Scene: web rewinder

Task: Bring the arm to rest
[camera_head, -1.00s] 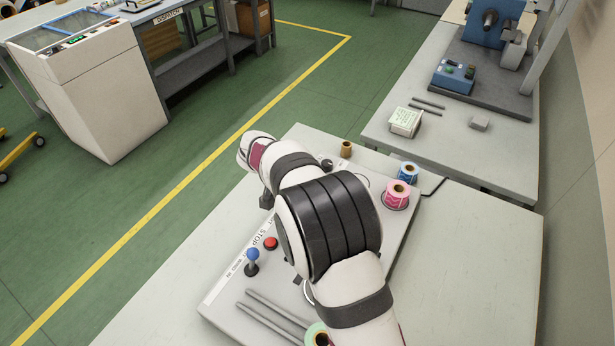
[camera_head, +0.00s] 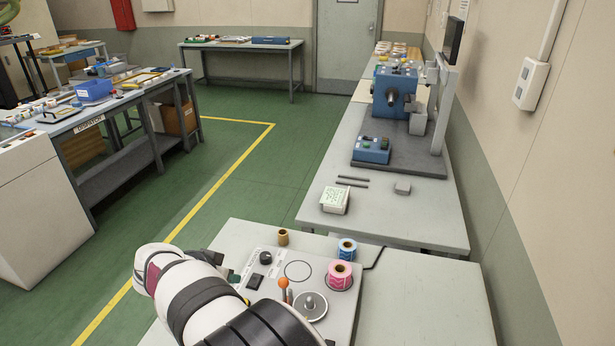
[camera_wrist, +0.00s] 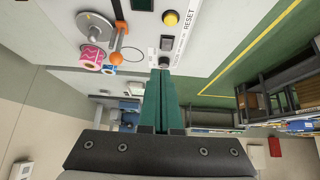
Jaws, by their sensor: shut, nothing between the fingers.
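My gripper shows in the wrist view, where its two green fingers (camera_wrist: 160,90) are together with nothing between them. The fingers are in the air over the front panel, with their tips beside a black knob in the picture. In the head view my white arm with dark bands crosses the lower left, over the near bench's machine panel (camera_head: 338,322). A dark green bit by the arm may be part of the gripper; most of it is hidden.
The panel carries a pink roll (camera_head: 341,275), a metal hub (camera_head: 310,306), an orange-knobbed lever (camera_head: 284,286) and a black knob (camera_head: 265,257). A blue roll (camera_head: 347,250) and brown core (camera_head: 283,237) stand behind. The bench's right side is clear.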

